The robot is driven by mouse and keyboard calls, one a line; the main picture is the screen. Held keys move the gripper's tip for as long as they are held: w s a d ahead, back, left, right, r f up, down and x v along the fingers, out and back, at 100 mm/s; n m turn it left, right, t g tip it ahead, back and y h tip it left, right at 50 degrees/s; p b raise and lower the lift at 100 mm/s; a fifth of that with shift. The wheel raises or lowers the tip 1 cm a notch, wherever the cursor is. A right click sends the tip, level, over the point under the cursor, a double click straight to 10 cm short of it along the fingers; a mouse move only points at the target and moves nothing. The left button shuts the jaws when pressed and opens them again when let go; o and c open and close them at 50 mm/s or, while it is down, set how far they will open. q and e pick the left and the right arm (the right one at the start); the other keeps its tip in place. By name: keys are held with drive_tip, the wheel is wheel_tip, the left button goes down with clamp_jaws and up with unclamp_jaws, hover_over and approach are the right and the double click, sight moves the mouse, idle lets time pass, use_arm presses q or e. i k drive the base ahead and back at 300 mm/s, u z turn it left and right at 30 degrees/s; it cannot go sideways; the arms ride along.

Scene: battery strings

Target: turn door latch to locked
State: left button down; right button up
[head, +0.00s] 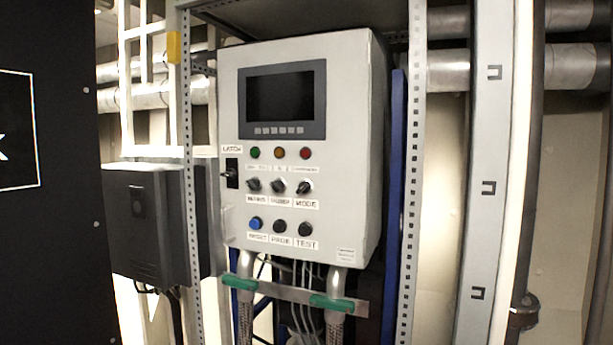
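The door latch (232,173) is a small black part on the left edge of a light grey control cabinet (355,100), under a white label reading LATCH (232,149). A small knob or handle shows on the latch, but its exact position is too small to tell. The cabinet door looks closed. Neither of my grippers is in the head view.
The cabinet door carries a dark screen (281,95), indicator lights (280,153), rotary knobs (278,186) and push buttons (279,227). Perforated posts (415,150) flank the cabinet. Green-clamped conduits (331,303) run below it. A dark box (145,225) and black panel (50,250) stand left.

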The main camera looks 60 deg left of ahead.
sight(230, 174)
drive_tip(key=z, duration=0.15)
drive_tip(key=k, duration=0.95)
drive_tip(key=u, duration=1.65)
